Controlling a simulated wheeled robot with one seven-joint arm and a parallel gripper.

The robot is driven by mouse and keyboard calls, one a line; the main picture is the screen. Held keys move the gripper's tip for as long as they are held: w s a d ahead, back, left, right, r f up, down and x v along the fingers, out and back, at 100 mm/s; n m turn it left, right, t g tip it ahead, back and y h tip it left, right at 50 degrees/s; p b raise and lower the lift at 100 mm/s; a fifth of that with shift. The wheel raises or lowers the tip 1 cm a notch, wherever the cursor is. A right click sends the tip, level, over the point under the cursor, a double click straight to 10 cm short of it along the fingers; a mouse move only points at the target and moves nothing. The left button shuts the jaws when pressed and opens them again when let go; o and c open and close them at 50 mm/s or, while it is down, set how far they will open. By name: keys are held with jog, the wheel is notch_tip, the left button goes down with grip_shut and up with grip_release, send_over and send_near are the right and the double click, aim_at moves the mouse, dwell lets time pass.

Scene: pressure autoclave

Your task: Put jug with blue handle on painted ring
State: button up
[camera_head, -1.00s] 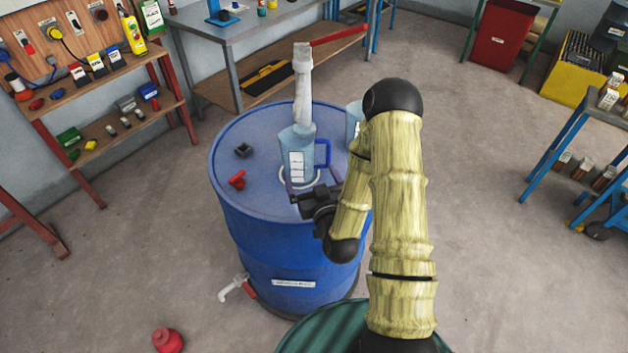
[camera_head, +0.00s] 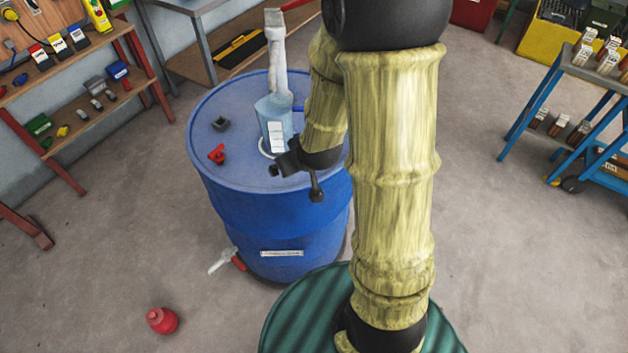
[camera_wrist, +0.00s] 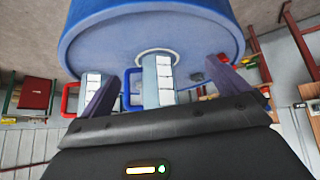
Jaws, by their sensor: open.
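The jug with the blue handle (camera_head: 274,128) stands upright on the blue drum's lid (camera_head: 235,160), its base on the white painted ring (camera_head: 264,150). In the wrist view, which is upside down, the jug (camera_wrist: 158,82) and its blue handle (camera_wrist: 133,88) show in front of the ring (camera_wrist: 143,53). My gripper (camera_head: 285,163) is at the jug's near side, low over the lid. Its jaws (camera_wrist: 166,70) are open, with the jug showing between the fingers; contact cannot be told. My arm partly hides the jug's handle side in the head view.
A red piece (camera_head: 217,154) and a dark square piece (camera_head: 220,124) lie on the lid's left. A red flask (camera_head: 162,320) is on the floor.

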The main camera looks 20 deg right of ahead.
jog(key=s+r+m+g, duration=0.2)
jog(key=s+r+g, duration=0.2)
jog(key=s, duration=0.7)
jog(key=shift+d+r+g+h, duration=0.2)
jog(key=shift+r+g+h, duration=0.1)
jog(key=shift+r, duration=0.3)
